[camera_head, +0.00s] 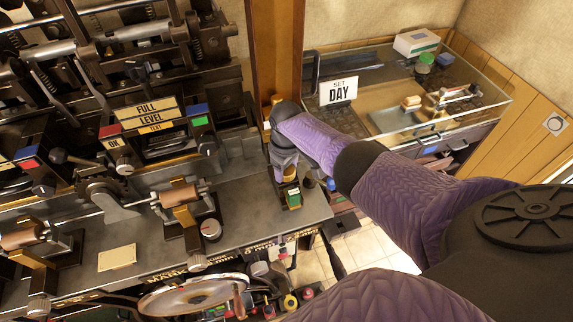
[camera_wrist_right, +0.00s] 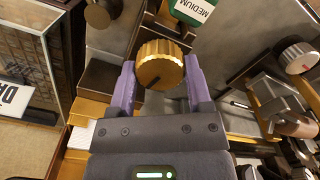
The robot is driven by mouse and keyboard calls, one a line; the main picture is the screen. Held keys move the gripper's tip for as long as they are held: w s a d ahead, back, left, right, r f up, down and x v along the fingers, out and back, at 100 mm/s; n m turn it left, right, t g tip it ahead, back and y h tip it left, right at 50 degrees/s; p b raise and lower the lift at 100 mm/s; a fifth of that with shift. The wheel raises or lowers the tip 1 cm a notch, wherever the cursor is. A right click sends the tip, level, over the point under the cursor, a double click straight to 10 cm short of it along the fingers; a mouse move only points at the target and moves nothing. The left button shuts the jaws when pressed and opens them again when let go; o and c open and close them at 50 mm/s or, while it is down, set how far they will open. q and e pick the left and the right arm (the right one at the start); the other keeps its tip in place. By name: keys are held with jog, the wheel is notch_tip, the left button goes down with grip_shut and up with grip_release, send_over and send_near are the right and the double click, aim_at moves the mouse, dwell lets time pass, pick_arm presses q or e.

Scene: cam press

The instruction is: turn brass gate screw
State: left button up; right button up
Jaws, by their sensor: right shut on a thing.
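The brass gate screw (camera_wrist_right: 160,64) shows in the right wrist view as a round knurled knob with a dark mark on its face. My right gripper (camera_wrist_right: 158,75) has its two purple fingers on either side of the knob and is shut on it. In the head view, my right gripper (camera_head: 287,176) points down at the right end of the machine bench, and it and my arm hide most of the knob. A green label reading MEDIUM (camera_wrist_right: 194,10) is just beyond the knob in the wrist view. My left gripper is in neither view.
The machine bench (camera_head: 245,215) carries levers, rollers and a FULL LEVEL sign (camera_head: 148,112) at the left. A glass case (camera_head: 480,95) with a SET DAY card (camera_head: 338,91) stands at the right. A wooden post (camera_head: 275,45) rises behind my right gripper.

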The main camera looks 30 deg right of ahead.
jog(key=shift+r+m, duration=0.1)
jog(key=shift+m, duration=0.5)
jog(key=o, duration=1.3)
notch_tip(320, 180, up, 9)
jog(key=p, duration=0.4)
jog(key=shift+r, duration=0.4)
